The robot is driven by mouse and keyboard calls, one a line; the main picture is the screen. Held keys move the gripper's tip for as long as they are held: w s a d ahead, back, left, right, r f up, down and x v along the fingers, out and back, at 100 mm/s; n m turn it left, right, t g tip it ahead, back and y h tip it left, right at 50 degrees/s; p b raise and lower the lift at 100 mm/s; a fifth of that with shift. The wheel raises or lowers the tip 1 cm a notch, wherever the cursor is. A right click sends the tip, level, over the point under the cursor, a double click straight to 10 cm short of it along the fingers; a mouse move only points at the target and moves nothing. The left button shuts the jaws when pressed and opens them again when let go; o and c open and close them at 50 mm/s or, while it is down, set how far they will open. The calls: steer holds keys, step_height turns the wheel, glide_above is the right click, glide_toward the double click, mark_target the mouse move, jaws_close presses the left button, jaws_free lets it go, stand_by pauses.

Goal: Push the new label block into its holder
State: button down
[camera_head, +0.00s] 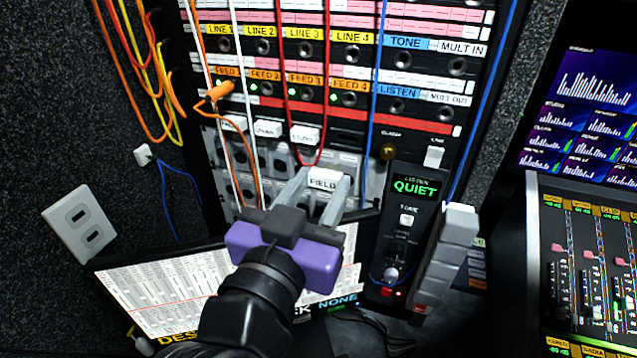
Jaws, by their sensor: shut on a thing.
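The new label block, a small white block reading "FIELD" (323,180), is between the fingertips of my gripper (321,184). My gripper is shut on it, with its purple body below and its two grey fingers reaching up toward the rack. Behind the block is a grey panel (207,165) with a row of white label blocks along its top, one reading "STUDIO" (305,133), and dark round openings below. I cannot tell whether the block touches the panel.
Red, white, blue and orange cables hang in front of the patch rack; a red cable (283,80) loops just above my fingers. A panel reading "QUIET" (414,188) stands to the right. A screen (150,295) lies below left, and a mixing desk (590,270) fills the right.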

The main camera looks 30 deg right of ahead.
mark_target(328, 174)
stand_by(0.3)
steer(key=shift+b+x, duration=0.45)
steer(key=shift+x, duration=2.45)
steer(key=shift+b+x, duration=0.7)
steer(key=shift+x, duration=1.4)
steer(key=c, duration=0.8)
jaws_free()
steer(key=shift+a, duration=0.1)
steer(key=shift+b+v, duration=0.75)
steer(key=shift+v, duration=3.1)
